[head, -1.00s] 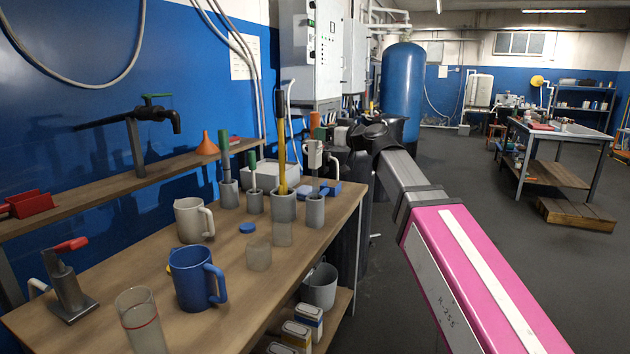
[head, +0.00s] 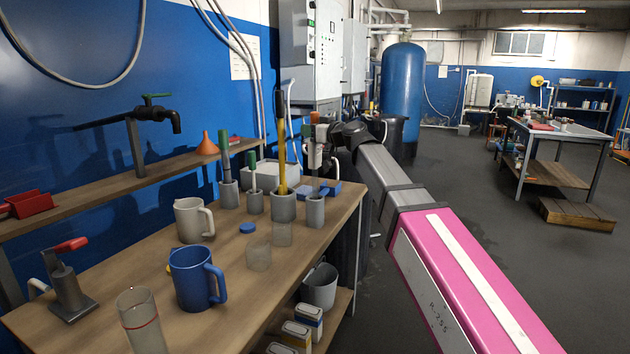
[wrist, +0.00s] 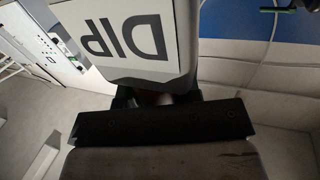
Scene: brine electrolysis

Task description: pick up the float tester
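Several upright tools stand in grey holders on the wooden bench in the head view: two with green tops (head: 224,150) (head: 252,163), one tall yellow one with a dark top (head: 281,150), and one in the right-hand holder (head: 315,210). I cannot tell for certain which is the float tester. My gripper (head: 321,153) is at the upper part of the right-hand tool, beside a small pale block. In the wrist view a pale block marked "DIP" (wrist: 120,35), upside down, lies right in front of my gripper's dark edge. The fingertips are hidden, so their opening does not show.
A white mug (head: 192,222), a blue jug (head: 192,278), a glass beaker (head: 143,322) and small clear cups (head: 258,254) stand on the bench (head: 110,275). An orange funnel (head: 207,145) is on the shelf behind.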

